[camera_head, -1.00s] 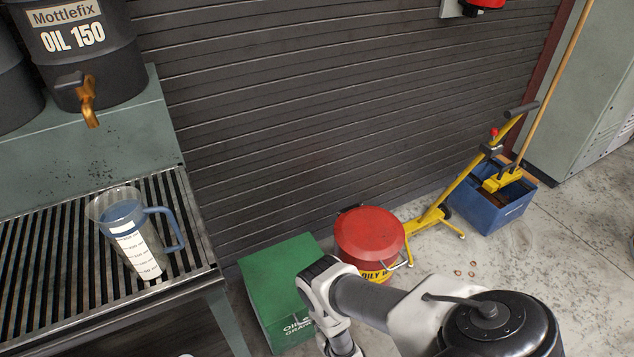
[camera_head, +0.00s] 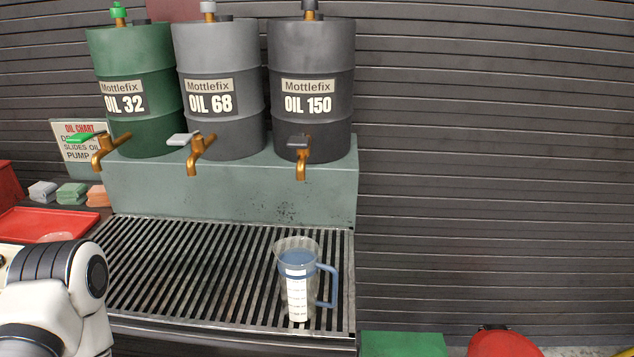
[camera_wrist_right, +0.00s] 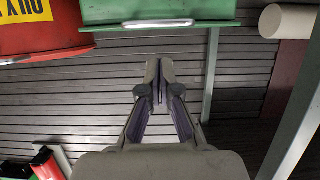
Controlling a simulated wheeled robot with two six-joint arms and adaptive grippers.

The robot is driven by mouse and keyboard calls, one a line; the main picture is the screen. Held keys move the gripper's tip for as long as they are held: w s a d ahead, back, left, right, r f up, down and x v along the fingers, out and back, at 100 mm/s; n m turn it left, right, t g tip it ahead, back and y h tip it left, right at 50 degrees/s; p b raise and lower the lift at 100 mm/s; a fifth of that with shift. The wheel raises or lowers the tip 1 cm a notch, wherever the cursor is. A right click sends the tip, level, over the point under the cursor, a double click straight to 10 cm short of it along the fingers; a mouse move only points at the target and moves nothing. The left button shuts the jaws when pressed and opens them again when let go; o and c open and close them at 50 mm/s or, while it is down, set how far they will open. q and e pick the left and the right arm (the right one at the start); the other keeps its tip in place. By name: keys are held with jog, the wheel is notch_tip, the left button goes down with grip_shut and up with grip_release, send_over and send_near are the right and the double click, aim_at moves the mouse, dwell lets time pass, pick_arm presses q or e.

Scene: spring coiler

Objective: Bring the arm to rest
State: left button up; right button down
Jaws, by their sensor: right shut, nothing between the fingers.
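My right gripper (camera_wrist_right: 160,88) shows in the right wrist view, with its fingertips together and nothing between them. It hangs in clear space, apart from the objects around it. It is out of the head view. An arm link of mine (camera_head: 55,295) shows at the lower left of the head view, but my left gripper is not in the picture. A clear measuring jug (camera_head: 299,280) with a blue handle stands upright on the slatted drip grate (camera_head: 190,265), below the Oil 150 drum (camera_head: 312,85).
The Oil 68 drum (camera_head: 222,90) and Oil 32 drum (camera_head: 135,90) stand left of it, with taps in front. A red tray (camera_head: 40,222) lies at the left. A green box (camera_head: 403,344) and red can (camera_head: 503,343) are at the bottom right. A slatted dark wall (camera_head: 500,170) is behind.

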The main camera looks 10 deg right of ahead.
jog(key=w+a+r+p, duration=0.1)
jog(key=w+r+p, duration=0.2)
jog(key=w+r, duration=0.45)
jog(key=w+r+p, duration=0.3)
jog(key=w+r, duration=0.1)
jog(key=r, duration=0.6)
jog(key=w+a+r+p, duration=0.1)
jog(key=w+r+p, duration=0.2)
jog(key=w+r, duration=0.45)
jog(key=s+a+r+n+g+y+p, duration=0.1)
jog(key=s+g, duration=0.6)
jog(key=s, duration=0.8)
jog(key=s+a+r+n+g+y+p, duration=0.1)
jog(key=s+r+g, duration=0.4)
jog(key=s, duration=1)
jog(key=shift+s+a+g+y, duration=0.35)
jog(key=shift+a+g+y, duration=0.25)
jog(key=shift+a+g, duration=0.45)
jog(key=shift+a, duration=0.15)
